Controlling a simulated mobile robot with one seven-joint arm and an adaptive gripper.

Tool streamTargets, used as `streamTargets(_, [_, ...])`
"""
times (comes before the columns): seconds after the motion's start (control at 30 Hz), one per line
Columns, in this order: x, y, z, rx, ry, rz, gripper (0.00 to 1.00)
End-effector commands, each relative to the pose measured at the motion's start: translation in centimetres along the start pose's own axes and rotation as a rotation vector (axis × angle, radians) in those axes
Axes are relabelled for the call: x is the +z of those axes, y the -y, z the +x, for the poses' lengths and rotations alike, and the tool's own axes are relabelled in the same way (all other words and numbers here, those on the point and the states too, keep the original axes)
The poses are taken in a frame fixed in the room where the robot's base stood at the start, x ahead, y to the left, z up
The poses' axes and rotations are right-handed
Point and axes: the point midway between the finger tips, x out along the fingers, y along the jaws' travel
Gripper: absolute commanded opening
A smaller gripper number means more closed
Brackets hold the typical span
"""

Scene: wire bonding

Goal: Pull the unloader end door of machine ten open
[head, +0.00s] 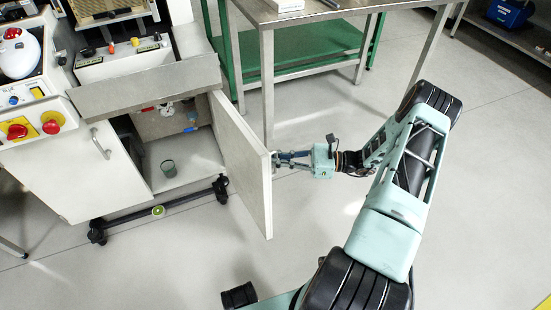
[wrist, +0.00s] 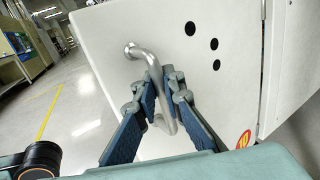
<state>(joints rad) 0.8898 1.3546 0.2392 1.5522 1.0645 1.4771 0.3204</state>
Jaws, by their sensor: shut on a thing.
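The end door (head: 244,165) is a pale grey panel, swung well out from the machine cabinet (head: 205,75). Its outer face fills much of the wrist view (wrist: 215,80), with several dark round holes and a red and yellow sticker. My gripper (head: 278,160) is at the door's outer face in the head view. In the wrist view my gripper (wrist: 160,90) has its fingers closed on the bent metal door handle (wrist: 135,50). The handle's upper bend and lower end show beyond the fingers. Part of its middle is hidden by them.
A steel table (head: 325,15) and a green frame (head: 300,50) stand behind. Floor right of the door is clear apart from my arm.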

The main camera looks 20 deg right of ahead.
Motion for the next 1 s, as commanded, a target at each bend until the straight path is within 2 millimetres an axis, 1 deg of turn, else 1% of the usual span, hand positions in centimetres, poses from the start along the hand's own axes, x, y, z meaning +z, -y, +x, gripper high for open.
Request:
streamTargets(0.03, [-0.2, -0.4, -0.3, 0.005, -0.002, 0.005, 0.00])
streamTargets(0.33, [-0.2, -0.4, -0.3, 0.005, -0.003, 0.005, 0.00])
streamTargets(0.37, [-0.2, -0.4, -0.3, 0.005, -0.002, 0.005, 0.11])
streamTargets(0.5, [-0.1, -0.3, -0.2, 0.003, -0.002, 0.004, 0.26])
streamTargets(0.73, [-0.1, -0.1, -0.1, 0.002, -0.002, 0.001, 0.26])
streamTargets(0.83, [-0.1, -0.1, -0.5, 0.001, -0.002, 0.001, 0.26])
streamTargets(0.93, [-0.1, 0.0, -1.6, -0.001, -0.003, 0.000, 0.26])
streamTargets(1.0, [-0.1, -0.1, -2.9, -0.002, -0.003, -0.001, 0.26])
